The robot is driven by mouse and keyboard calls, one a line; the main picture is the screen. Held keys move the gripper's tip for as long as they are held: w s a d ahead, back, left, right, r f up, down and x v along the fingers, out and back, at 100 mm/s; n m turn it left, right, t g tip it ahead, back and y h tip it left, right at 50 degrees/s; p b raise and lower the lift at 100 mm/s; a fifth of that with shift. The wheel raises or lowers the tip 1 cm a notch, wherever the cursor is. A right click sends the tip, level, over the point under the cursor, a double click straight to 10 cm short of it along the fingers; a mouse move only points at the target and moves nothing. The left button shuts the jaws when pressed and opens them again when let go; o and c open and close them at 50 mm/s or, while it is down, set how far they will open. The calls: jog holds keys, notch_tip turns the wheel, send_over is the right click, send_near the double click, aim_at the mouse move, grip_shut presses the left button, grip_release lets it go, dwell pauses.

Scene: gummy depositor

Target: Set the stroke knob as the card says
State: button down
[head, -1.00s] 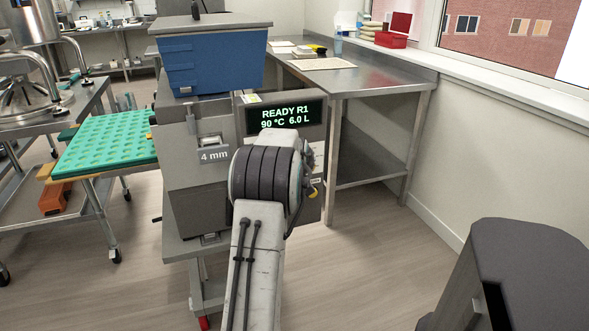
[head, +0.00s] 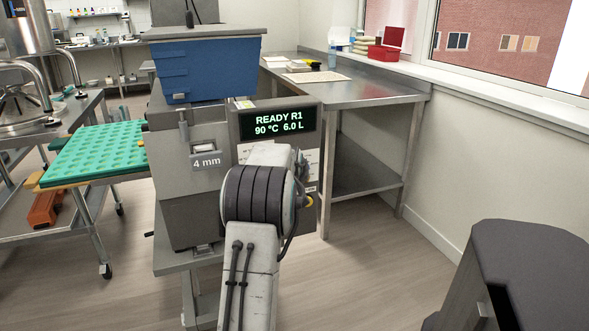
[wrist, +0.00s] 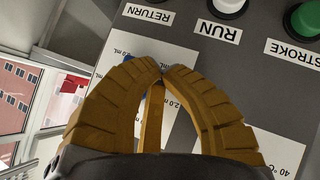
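The depositor (head: 195,205) stands ahead, its display (head: 277,122) reading READY R1, 90 °C, 6.0 L. My arm hides much of its front panel in the head view. In the wrist view the panel (wrist: 262,85) appears upside down with RETURN, RUN and STROKE labels. My gripper (wrist: 162,68) has its brown fingertips together over a white scale plate (wrist: 110,62) with mL marks. A small blue patch (wrist: 127,58) shows beside the left fingertip; I cannot tell what it is. The stroke knob is not clearly visible, and no card can be read for a setting.
A plate marked 40 °C (wrist: 285,150) is at right. A teal mould tray (head: 95,150) is left of the machine, a steel table (head: 350,92) behind right.

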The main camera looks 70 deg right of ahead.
jog(key=shift+s+d+r, duration=0.15)
jog(key=shift+s+r, duration=0.05)
jog(key=shift+r, duration=0.1)
dwell(0.4)
jog(key=p+v, duration=0.1)
jog(key=v, duration=1.1)
jog(key=shift+r, duration=0.35)
jog(key=shift+w, duration=0.1)
jog(key=shift+w, duration=0.1)
